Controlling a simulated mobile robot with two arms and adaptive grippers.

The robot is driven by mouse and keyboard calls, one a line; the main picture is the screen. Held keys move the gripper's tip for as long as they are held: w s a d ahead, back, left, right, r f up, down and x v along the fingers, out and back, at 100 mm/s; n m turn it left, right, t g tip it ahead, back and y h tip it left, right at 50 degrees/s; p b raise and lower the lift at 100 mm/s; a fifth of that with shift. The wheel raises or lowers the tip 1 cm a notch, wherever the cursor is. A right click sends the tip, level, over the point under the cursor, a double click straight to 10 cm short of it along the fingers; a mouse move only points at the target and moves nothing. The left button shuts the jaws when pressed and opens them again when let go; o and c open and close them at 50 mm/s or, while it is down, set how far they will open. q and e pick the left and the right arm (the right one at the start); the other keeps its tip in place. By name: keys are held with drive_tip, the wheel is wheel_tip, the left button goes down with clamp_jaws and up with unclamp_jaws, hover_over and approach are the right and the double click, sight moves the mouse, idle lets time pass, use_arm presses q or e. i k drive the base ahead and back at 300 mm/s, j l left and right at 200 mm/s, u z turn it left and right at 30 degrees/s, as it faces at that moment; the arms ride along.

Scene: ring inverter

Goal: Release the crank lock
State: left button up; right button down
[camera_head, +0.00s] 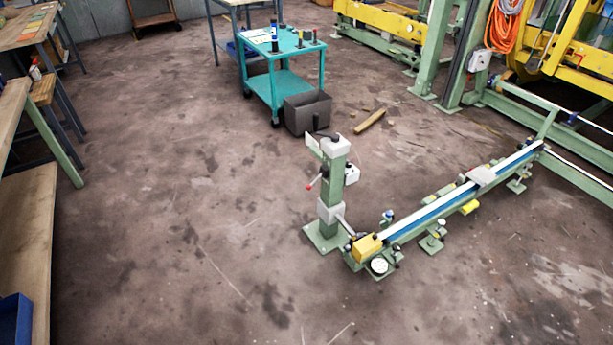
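A green post (331,208) stands upright on a flat base plate on the floor, right of the middle. A light grey box (336,146) sits on its top. A thin lever with a red tip (310,187) sticks out to the left of the post at mid-height. A grey block (331,211) with a rod sits low on the post. I cannot tell which of these parts is the crank lock, or whether it is locked. Neither of my grippers shows in this view.
A long green rail (440,205) with a yellow end block (367,247) runs from the post to the back right. A teal cart (286,80) and a dark bin (307,112) stand behind. Benches line the left edge. The floor (170,220) left of the post is clear.

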sight(308, 186)
drive_tip(key=i+u, duration=0.1)
drive_tip(key=i, duration=0.6)
drive_tip(key=i+l+u, duration=0.15)
drive_tip(key=i, duration=0.55)
